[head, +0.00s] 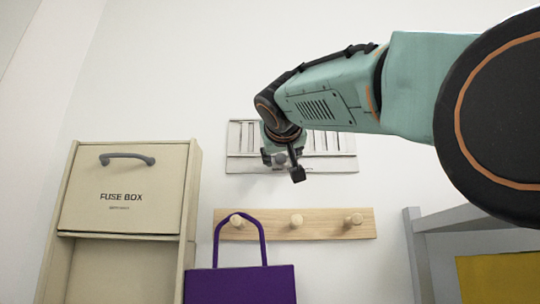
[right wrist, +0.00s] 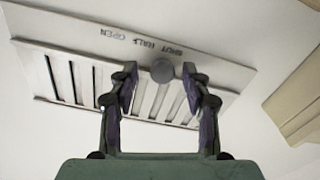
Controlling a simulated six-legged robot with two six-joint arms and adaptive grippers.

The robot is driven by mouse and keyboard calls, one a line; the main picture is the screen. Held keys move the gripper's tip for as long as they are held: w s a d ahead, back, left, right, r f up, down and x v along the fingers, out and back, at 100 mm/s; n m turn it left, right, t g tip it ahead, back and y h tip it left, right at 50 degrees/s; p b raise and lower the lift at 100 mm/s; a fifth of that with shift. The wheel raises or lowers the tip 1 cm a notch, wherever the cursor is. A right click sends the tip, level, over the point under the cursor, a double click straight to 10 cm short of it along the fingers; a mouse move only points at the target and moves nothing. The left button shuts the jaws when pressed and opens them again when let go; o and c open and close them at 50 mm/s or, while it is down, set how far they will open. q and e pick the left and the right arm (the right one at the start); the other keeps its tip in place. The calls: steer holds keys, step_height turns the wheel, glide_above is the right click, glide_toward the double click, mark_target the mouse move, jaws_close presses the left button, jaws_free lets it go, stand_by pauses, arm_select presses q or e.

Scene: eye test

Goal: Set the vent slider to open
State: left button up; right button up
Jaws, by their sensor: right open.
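The vent (head: 340,165) is a pale metal plate with upright slats on the wall, partly hidden behind my right gripper (head: 282,163) in the head view. In the right wrist view the vent plate (right wrist: 75,32) appears upside down, with the words OPEN, HALF and SHUT along it. The slider's round grey knob (right wrist: 162,71) lies below the HALF and SHUT words; its exact setting is hard to tell. My right gripper (right wrist: 160,85) is open, with one finger on each side of the knob and visible gaps. Whether the knob is fully between the fingertips in depth is unclear.
A beige fuse box (head: 128,185) with a dark handle stands at left. Below the vent is a wooden peg rail (head: 335,231), with a purple bag (head: 240,284) hanging from its left peg. A grey shelf frame (head: 412,250) with a yellow panel (head: 497,277) stands at lower right.

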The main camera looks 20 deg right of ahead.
steer(key=shift+w+a, duration=0.2)
steer(key=shift+s+d, duration=0.1)
steer(key=shift+d, duration=0.1)
steer(key=c, duration=0.4)
steer(key=shift+a, duration=0.1)
jaws_close()
